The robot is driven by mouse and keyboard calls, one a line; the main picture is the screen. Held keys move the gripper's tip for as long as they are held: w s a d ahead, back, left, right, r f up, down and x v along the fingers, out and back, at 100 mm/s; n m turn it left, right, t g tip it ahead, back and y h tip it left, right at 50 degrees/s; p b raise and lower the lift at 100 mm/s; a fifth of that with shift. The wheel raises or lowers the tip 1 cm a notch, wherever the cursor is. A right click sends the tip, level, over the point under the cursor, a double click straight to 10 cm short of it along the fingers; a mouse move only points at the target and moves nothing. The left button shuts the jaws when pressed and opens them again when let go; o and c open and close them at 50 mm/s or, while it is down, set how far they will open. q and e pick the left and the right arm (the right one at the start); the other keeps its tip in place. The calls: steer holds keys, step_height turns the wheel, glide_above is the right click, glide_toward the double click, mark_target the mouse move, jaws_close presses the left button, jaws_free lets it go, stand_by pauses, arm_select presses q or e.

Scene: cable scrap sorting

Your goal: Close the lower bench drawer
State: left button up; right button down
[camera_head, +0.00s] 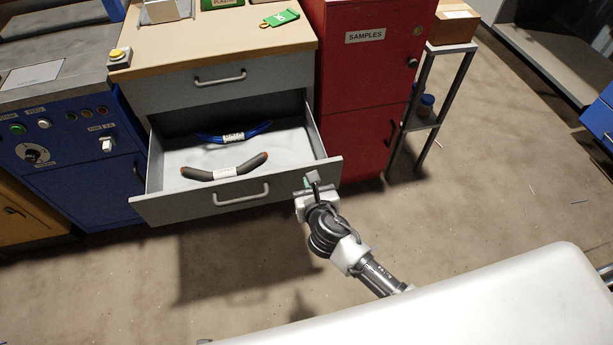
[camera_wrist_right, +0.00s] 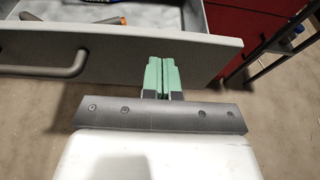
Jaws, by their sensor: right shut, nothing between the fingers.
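The lower bench drawer (camera_head: 236,197) is pulled out of the grey bench, below a shut upper drawer (camera_head: 205,88). Inside lie a dark grey cable piece (camera_head: 230,170) with orange ends and a blue cable (camera_head: 231,134), both with white labels. My right gripper (camera_head: 312,181) is shut and empty at the right end of the drawer front. In the right wrist view its green fingertips (camera_wrist_right: 161,76) are pressed together in front of the drawer front (camera_wrist_right: 125,54), right of its handle (camera_wrist_right: 43,65). I cannot tell whether they touch it. My left gripper is not in view.
A red SAMPLES cabinet (camera_head: 365,75) stands right of the bench, then a narrow shelf stand (camera_head: 440,95) with a box on top. A blue control cabinet (camera_head: 75,160) is at the left. The floor (camera_head: 480,190) in front is open.

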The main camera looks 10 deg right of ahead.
mark_target(304, 169)
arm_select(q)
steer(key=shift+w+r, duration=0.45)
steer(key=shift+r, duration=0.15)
arm_select(e)
steer(key=shift+w, duration=1.6)
steer(key=shift+r, duration=0.1)
steer(key=shift+w, duration=0.1)
